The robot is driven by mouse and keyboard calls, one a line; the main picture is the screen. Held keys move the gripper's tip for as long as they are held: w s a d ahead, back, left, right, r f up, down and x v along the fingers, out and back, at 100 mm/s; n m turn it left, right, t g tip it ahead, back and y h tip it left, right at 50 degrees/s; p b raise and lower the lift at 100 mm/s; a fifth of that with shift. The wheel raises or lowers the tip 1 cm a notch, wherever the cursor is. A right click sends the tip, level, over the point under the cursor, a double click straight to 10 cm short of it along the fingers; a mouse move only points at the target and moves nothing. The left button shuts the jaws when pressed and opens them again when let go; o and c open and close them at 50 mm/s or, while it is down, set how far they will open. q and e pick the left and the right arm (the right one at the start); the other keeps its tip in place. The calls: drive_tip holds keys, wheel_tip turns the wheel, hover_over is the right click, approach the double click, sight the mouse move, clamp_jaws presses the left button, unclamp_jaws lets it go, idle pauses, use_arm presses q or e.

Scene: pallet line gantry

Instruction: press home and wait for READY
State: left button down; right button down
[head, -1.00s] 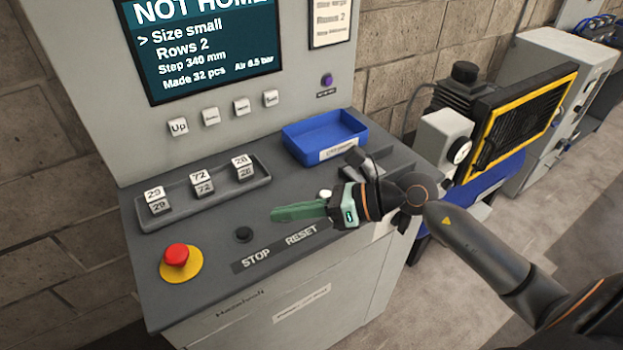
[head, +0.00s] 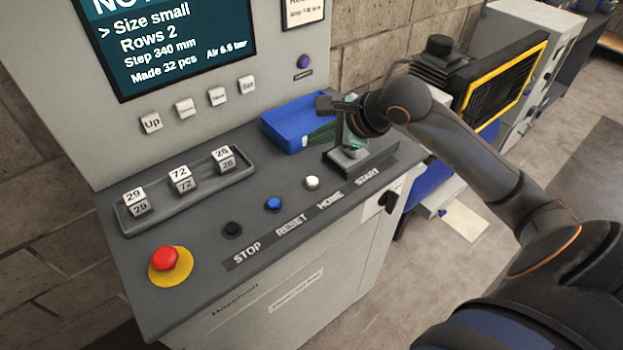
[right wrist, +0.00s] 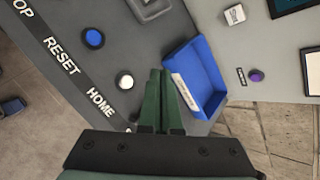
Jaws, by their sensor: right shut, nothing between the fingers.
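The white HOME button (head: 312,183) sits on the sloping grey console top, above its HOME label. It also shows in the right wrist view (right wrist: 126,82), left of my fingertips. My left gripper is out of view.
The blue RESET button (head: 273,204) and black STOP button (head: 232,229) are left of HOME. The START button is not visible behind the bracket and arm. A red emergency stop (head: 165,258) stands front left. The blue tray (head: 283,126) lies behind the buttons.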

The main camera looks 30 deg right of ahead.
sight(317, 182)
wheel_tip(317, 182, down, 8)
drive_tip(key=b, duration=0.5)
drive_tip(key=shift+r, duration=0.1)
drive_tip(key=shift+f+b, duration=0.3)
idle(1.5)
drive_tip(key=shift+f+b, duration=0.45)
drive_tip(key=shift+b, duration=0.2)
drive_tip(key=shift+f+b, duration=0.45)
drive_tip(key=shift+b, duration=0.15)
idle(0.5)
idle(0.3)
drive_tip(key=shift+r+p, duration=0.45)
drive_tip(key=shift+r, duration=0.45)
